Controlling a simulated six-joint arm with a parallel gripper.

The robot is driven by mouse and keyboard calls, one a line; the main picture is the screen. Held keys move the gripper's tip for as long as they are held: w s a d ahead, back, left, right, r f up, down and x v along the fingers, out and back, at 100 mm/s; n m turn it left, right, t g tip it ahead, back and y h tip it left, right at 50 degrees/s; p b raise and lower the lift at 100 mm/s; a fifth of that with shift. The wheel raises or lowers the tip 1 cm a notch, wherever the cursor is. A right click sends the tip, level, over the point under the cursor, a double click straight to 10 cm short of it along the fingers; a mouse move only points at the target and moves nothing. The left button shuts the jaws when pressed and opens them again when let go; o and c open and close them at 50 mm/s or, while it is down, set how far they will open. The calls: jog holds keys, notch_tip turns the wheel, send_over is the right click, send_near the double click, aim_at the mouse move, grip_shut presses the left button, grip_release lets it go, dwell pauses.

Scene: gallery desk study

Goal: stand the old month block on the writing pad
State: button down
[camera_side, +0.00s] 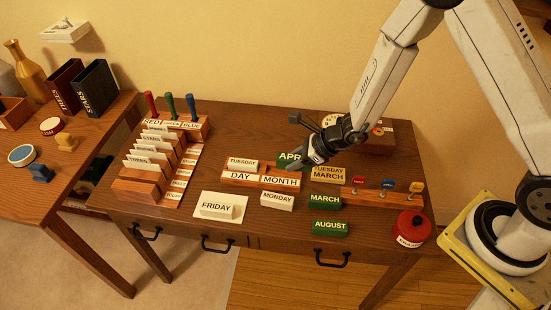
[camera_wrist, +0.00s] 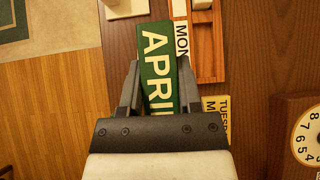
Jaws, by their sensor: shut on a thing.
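My gripper (camera_side: 318,150) is shut on the green APRIL block, which shows in the side view (camera_side: 288,159) and the wrist view (camera_wrist: 158,65). It holds the block above the desk near the wooden tray (camera_wrist: 222,40) labelled DAY and MONTH; I cannot tell the exact height. The tray's month compartment looks empty in the wrist view. A white TUESDAY block (camera_side: 242,163) stands at the tray's day side. The pale writing pad (camera_side: 237,203) lies front left on the desk, with a white FRIDAY block (camera_side: 215,211) on it.
A white MONDAY block (camera_side: 277,201), green MARCH (camera_side: 324,201) and AUGUST (camera_side: 330,229) blocks lie before the tray. A TUESDAY MARCH card (camera_side: 328,174) is right of it. A red tin (camera_side: 410,228) and stamp rack (camera_side: 375,194) stand right, a card file (camera_side: 150,170) left.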

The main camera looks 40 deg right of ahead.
jog(key=s+a, duration=0.2)
jog(key=a, duration=0.9)
jog(key=shift+a+r, duration=0.15)
jog(key=shift+r, duration=0.1)
jog(key=w+a+f, duration=0.1)
jog(key=w+f, duration=0.2)
jog(key=w, duration=0.1)
jog(key=w+a+f, duration=0.2)
jog(key=w+f, duration=0.1)
jog(key=w, duration=0.1)
jog(key=w+a+f, duration=0.2)
jog(key=w+f, duration=0.1)
jog(key=w, duration=0.1)
jog(key=shift+w+f, duration=0.25)
jog(key=shift+w, duration=0.05)
jog(key=shift+w+a+f, duration=0.15)
jog(key=shift+w+f, duration=0.05)
jog(key=shift+f, duration=1.55)
jog(key=shift+f, duration=0.1)
